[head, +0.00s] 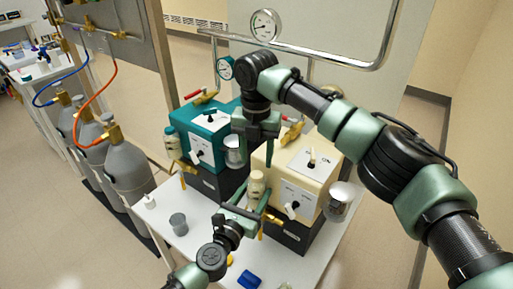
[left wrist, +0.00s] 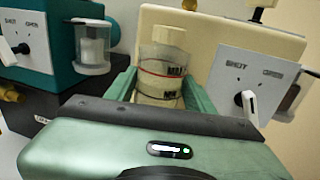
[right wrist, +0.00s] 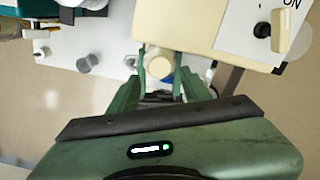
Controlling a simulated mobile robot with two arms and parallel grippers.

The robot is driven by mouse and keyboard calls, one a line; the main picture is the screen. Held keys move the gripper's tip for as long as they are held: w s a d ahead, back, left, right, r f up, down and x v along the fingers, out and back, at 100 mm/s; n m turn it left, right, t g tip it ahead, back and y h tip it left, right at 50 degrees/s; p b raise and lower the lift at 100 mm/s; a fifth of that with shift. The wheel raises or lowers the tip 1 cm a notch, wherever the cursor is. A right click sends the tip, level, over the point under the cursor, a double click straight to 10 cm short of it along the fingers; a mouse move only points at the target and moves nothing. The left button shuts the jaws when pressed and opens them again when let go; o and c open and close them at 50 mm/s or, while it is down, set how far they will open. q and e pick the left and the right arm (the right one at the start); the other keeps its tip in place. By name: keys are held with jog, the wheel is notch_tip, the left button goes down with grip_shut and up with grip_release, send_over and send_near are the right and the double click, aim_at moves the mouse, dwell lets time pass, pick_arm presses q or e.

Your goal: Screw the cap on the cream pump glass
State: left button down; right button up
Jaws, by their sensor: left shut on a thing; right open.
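The cream pump (head: 305,180) stands on the white table, with its glass (head: 256,190) upright at its left side. In the left wrist view the glass (left wrist: 160,82) holds a pale liquid and has red and dark line marks. The cream cap (left wrist: 170,36) sits on top of it; how tight it is cannot be told. My left gripper (head: 252,203) is shut on the glass from the front. My right gripper (head: 256,155) is open above the cap, pointing down. In the right wrist view its fingers lie on both sides of the round cap (right wrist: 160,67).
The teal pump (head: 208,135) stands left of the cream pump. A grey cup (head: 178,223) and a small white item (head: 150,202) are on the table's left part. A blue item (head: 248,279) lies at the front. Gas cylinders (head: 128,165) stand left.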

aim_at(256, 174)
jog(key=shift+f, duration=2.65)
grip_shut()
jog(key=m, duration=0.6)
jog(key=shift+m, duration=0.3)
jog(key=m, duration=0.7)
